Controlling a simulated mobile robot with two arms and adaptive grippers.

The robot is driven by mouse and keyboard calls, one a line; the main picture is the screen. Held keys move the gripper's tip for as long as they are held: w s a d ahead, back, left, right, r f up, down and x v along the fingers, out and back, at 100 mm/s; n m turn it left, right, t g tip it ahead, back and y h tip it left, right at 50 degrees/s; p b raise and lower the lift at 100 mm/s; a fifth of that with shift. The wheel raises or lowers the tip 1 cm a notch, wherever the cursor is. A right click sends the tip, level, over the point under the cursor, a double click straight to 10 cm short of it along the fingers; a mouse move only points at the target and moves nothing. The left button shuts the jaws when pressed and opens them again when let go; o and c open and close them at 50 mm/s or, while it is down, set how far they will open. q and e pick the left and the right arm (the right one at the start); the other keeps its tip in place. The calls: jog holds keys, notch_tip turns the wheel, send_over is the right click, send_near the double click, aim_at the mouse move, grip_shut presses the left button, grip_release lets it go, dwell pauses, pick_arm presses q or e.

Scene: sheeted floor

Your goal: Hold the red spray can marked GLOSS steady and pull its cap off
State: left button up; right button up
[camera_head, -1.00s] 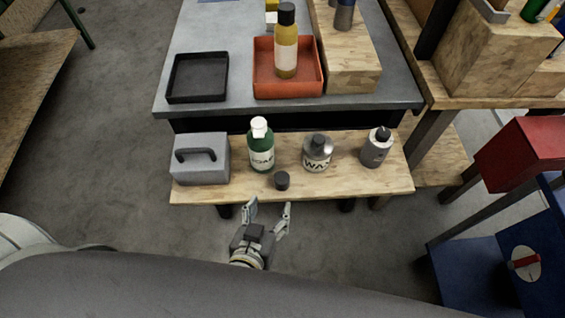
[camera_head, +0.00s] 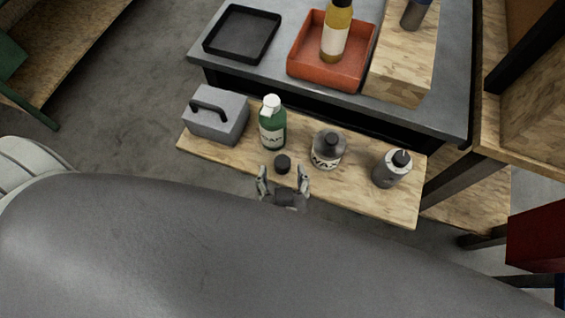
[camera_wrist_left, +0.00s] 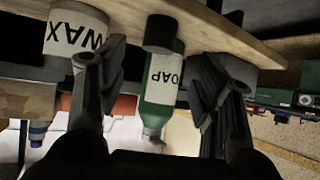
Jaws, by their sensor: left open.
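No red spray can marked GLOSS can be made out in either view. My left gripper (camera_head: 283,177) is open at the front edge of the low wooden bench, its fingers pointing toward a small dark cylinder (camera_head: 283,163), perhaps a cap, on the bench. In the left wrist view, which looks upside down, the dark cylinder (camera_wrist_left: 161,32) appears between the spread fingers (camera_wrist_left: 155,65), with nothing gripped. A green bottle marked SOAP (camera_head: 272,125) with a white top stands just behind it. My right gripper is not in view.
On the bench (camera_head: 350,190) are a grey box with a handle (camera_head: 216,115), a WAX container (camera_head: 327,151) and a grey bottle (camera_head: 391,169). Behind, a grey table holds a black tray (camera_head: 242,34), an orange tray (camera_head: 329,72) with a yellow bottle (camera_head: 336,32), and a wooden block (camera_head: 402,75).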

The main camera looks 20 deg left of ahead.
aim_at(283, 163)
pick_arm(q)
jog(key=shift+w+a+f, duration=0.1)
jog(key=shift+w+f, duration=0.25)
jog(key=shift+w, duration=0.15)
jog(key=b+x, duration=0.3)
jog(key=x, duration=0.1)
jog(key=shift+s+f, duration=0.1)
jog(key=shift+w+f+b, duration=0.2)
jog(key=shift+w+b, duration=0.1)
jog(key=shift+w, duration=0.1)
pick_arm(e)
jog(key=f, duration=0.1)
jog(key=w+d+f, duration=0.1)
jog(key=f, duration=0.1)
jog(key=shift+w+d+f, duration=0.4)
pick_arm(q)
jog(key=shift+c, duration=0.2)
jog(key=c, duration=0.7)
jog(key=shift+c, duration=0.3)
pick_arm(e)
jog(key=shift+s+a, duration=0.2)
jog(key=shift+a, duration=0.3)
pick_arm(q)
jog(key=shift+r, duration=0.15)
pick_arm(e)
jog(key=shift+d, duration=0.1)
